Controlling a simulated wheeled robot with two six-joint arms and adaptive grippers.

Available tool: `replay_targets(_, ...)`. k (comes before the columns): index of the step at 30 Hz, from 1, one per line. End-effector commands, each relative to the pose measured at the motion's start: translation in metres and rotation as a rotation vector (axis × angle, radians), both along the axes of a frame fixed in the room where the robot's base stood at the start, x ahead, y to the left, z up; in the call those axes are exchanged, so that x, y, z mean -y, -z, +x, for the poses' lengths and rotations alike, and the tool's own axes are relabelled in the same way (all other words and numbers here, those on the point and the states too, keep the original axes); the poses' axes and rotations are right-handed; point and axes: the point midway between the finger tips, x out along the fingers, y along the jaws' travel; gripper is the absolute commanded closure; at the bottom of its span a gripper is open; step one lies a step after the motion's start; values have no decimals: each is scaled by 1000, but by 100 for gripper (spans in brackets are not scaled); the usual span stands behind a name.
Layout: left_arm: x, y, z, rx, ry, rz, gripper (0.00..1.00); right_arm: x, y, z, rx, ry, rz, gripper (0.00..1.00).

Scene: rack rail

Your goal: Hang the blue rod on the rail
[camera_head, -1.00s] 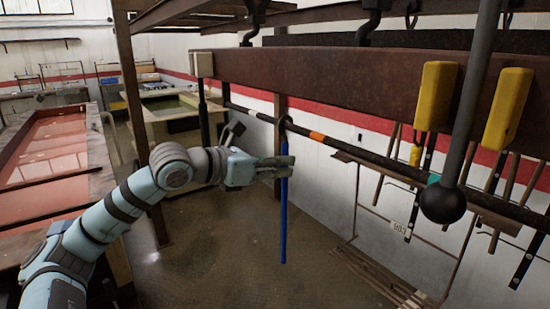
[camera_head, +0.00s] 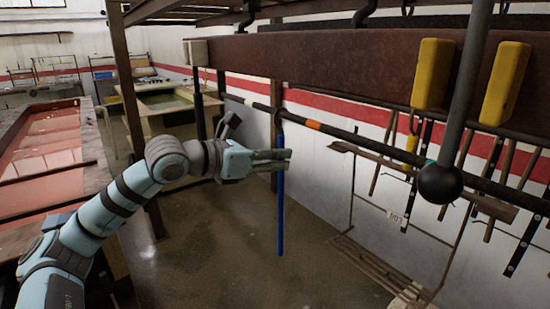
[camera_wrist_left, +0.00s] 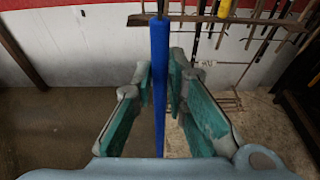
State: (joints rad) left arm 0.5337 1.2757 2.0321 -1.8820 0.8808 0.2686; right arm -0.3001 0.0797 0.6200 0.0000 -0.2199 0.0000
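The blue rod (camera_head: 281,215) hangs upright beside the long dark rail (camera_head: 370,147). A dark hook (camera_head: 278,117) at its upper end meets the rail left of the orange band; I cannot tell whether the rail bears it. My left gripper (camera_head: 282,160) is at the rod's upper part, just below the rail. In the left wrist view the rod (camera_wrist_left: 159,80) runs between the teal finger pads of this gripper (camera_wrist_left: 161,70), which look closed on it at the tips. My right gripper is out of view.
A rusty beam (camera_head: 340,65) with yellow blocks (camera_head: 433,73) runs above the rail. A dark ball on a grey bar (camera_head: 440,183) hangs in front of the rail at right. A rusty frame (camera_head: 375,265) stands below. A reddish table (camera_head: 45,160) is at left.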

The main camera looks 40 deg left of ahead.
Motion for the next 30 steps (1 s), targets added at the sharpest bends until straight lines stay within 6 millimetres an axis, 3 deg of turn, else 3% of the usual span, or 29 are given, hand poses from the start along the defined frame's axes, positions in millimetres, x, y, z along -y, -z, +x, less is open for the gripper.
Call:
replay_targets(1,0,0,0,0,0,0,75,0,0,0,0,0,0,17)
replay_targets(3,0,0,0,0,0,0,66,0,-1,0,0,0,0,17)
replay_targets(11,0,-1,0,-1,0,0,66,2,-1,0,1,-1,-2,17)
replay_targets(17,-2,-19,-4,-1,-1,5,66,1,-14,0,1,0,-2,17)
replay_targets(19,-5,-25,-13,2,-4,8,66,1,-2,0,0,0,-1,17)
replay_targets(21,-8,-19,-23,2,-3,6,66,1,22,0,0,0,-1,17)
replay_targets(24,-12,-18,-35,2,-3,4,66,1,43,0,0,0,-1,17)
replay_targets(30,-17,-21,-56,2,-2,1,66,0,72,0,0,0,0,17)
